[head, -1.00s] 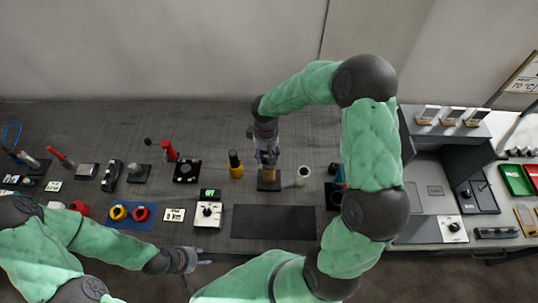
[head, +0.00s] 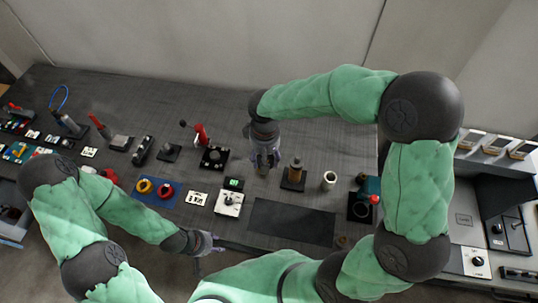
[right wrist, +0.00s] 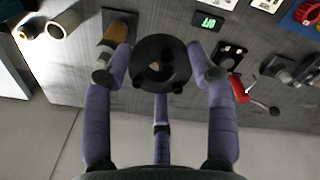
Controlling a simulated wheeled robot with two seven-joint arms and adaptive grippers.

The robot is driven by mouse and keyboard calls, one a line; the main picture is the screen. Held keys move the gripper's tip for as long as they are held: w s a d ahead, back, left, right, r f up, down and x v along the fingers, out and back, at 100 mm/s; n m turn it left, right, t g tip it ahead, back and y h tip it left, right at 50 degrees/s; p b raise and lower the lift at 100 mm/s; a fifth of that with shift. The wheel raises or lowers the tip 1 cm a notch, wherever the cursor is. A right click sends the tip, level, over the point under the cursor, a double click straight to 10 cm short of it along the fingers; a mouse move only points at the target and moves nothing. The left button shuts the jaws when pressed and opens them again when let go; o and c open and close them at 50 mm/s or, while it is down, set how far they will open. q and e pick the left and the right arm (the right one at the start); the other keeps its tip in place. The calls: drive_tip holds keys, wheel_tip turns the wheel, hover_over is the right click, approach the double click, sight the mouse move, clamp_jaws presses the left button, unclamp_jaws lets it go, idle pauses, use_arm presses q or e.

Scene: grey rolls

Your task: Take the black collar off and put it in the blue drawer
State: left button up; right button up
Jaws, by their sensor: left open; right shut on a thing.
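The black collar (right wrist: 178,70) is a thick dark ring between the fingers of my right gripper (right wrist: 160,62) in the right wrist view. The gripper is shut on it. In the head view my right gripper (head: 264,168) hangs over the table, just left of the wooden post (head: 297,167) on its dark base. The post's top is bare of any ring, and the collar is hard to make out there. My left gripper (head: 212,243) is open and empty at the table's front edge. I cannot clearly make out the blue drawer.
A dark mat (head: 290,222) lies in front of the post. A white cup (head: 329,180) stands to its right.

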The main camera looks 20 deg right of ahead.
drive_tip(key=shift+f, duration=0.15)
wheel_tip(320, 180, down, 7)
drive_tip(key=b, duration=0.5)
idle(0.9)
